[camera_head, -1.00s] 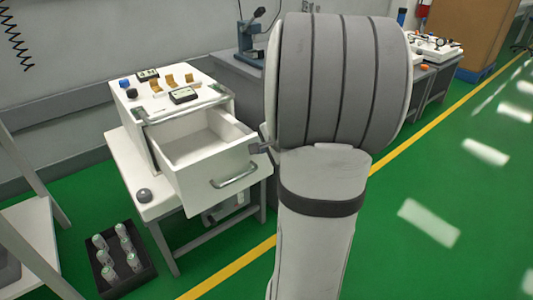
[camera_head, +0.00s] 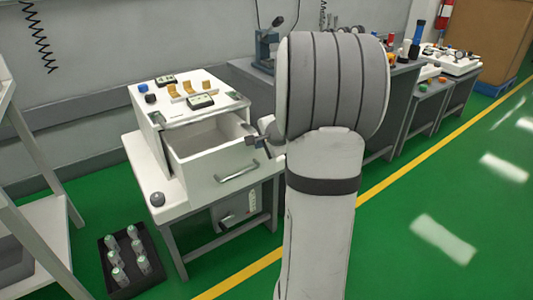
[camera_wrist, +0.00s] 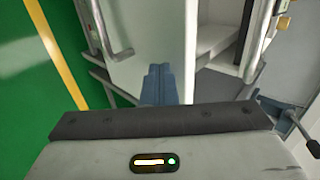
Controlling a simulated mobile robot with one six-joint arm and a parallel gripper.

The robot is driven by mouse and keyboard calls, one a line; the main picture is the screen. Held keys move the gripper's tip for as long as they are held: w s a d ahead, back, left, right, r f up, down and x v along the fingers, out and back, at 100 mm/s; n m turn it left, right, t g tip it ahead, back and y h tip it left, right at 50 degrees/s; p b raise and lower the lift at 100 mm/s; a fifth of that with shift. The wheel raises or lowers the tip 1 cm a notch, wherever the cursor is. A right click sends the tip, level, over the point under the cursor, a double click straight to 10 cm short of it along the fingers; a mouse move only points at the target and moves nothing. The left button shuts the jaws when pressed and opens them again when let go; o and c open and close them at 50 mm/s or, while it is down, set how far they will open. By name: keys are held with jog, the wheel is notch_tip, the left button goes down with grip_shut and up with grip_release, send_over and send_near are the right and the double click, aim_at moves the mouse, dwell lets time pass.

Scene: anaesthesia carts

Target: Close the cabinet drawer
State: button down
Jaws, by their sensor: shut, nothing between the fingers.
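The white cabinet (camera_head: 148,116) stands on a white-topped stand. Its drawer (camera_head: 215,181) is pulled out and empty, with a grey bar handle (camera_head: 238,171) on the front. My gripper (camera_head: 255,142) is shut and empty at the right end of the drawer front's top edge; contact is unclear. In the wrist view, my shut fingers (camera_wrist: 158,80) overlap the drawer's white front panel (camera_wrist: 146,35). The handle (camera_wrist: 100,30) is left of them, and the drawer's inside (camera_wrist: 216,38) shows to the right. My arm hides the area right of the drawer.
A knob (camera_head: 157,199) sits on the stand's front corner. A black tray (camera_head: 112,241) of vials lies on the floor. A shelf rack (camera_head: 30,210) stands at left. Grey workbenches (camera_head: 408,100) line the wall behind my arm. The green floor at right is clear.

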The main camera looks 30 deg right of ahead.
jog(key=w+p, duration=0.3)
jog(key=w, duration=1.2)
jog(key=shift+w+a, duration=0.2)
jog(key=shift+w, duration=0.05)
